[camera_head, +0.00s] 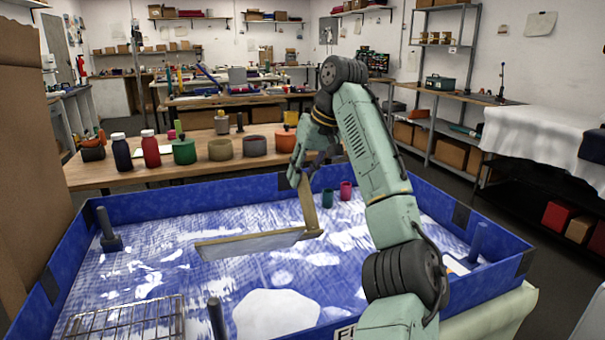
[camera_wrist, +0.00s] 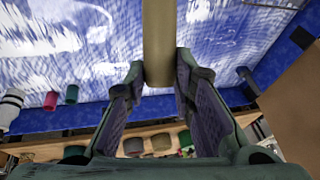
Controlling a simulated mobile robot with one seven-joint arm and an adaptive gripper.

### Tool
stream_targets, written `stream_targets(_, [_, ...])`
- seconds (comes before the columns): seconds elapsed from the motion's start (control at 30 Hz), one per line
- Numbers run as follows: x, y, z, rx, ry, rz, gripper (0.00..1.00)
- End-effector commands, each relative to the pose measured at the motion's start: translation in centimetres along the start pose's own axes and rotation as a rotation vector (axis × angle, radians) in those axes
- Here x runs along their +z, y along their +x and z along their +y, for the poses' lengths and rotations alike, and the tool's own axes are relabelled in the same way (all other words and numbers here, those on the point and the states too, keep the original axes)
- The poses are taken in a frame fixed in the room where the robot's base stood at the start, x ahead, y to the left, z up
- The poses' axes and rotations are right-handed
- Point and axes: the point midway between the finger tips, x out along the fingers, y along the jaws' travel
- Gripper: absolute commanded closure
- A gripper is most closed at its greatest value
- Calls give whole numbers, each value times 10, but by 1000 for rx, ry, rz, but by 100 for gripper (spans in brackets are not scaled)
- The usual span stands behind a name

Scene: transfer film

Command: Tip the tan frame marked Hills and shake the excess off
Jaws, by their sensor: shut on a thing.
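The tan frame (camera_head: 310,210) is in my gripper above the blue-walled tray (camera_head: 130,208). One bar rises to my gripper; a long bar with a pale grey face stretches left, looking nearly level. No Hills mark is readable. My gripper (camera_head: 306,172) is shut on the upright bar, and the wrist view shows that tan bar (camera_wrist: 158,45) between the two finger pads (camera_wrist: 160,85). The frame's far parts are hidden or seen edge-on. Whether it touches the tray floor I cannot tell.
A wire rack (camera_head: 125,318) lies front left in the tray, beside a white patch (camera_head: 275,312). Dark posts (camera_head: 107,228) stand near the corners. Green and pink cups (camera_head: 346,190) stand near the back wall. A wooden table (camera_head: 95,172) behind holds bottles and pots.

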Motion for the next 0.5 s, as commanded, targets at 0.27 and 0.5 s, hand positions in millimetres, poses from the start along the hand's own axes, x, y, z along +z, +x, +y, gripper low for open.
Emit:
stream_targets(0.27, [-1,-3,-1,0,-2,2,100])
stream_targets(0.5, [-11,-29,-7,1,-1,3,100])
